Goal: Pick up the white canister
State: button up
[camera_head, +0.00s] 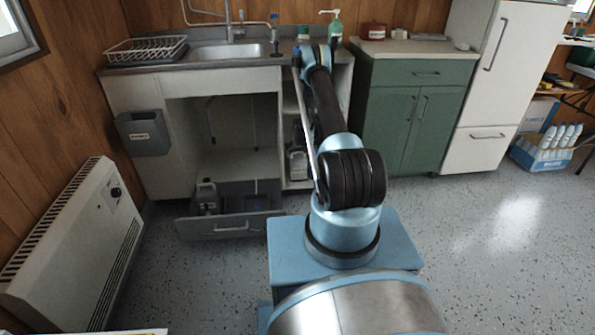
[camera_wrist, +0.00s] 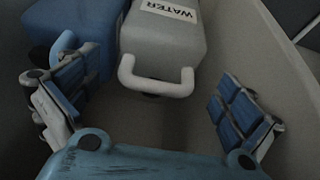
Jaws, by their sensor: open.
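In the wrist view a pale grey-white canister (camera_wrist: 165,45) with a WATER label stands ahead of my gripper (camera_wrist: 150,90). Its white U-shaped handle (camera_wrist: 158,88) points toward me. My fingers are spread wide, one on each side of the handle, and do not touch it. In the head view my gripper is hidden behind the arm. A pale canister with a label (camera_head: 298,165) shows in the open shelf bay beside my arm; I cannot tell for sure that it is the same one.
A blue container (camera_wrist: 90,35) stands close to the canister's left in the wrist view, near my left finger. A beige wall (camera_wrist: 265,60) is close on the right. In the head view an open drawer (camera_head: 230,228) holds a grey canister (camera_head: 207,195). A green cabinet (camera_head: 410,110) stands right.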

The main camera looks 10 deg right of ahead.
aim_at(298, 156)
jog(key=shift+w, duration=0.8)
jog(key=shift+x, duration=2.5)
jog(key=shift+r, duration=0.1)
jog(key=c, duration=1.8)
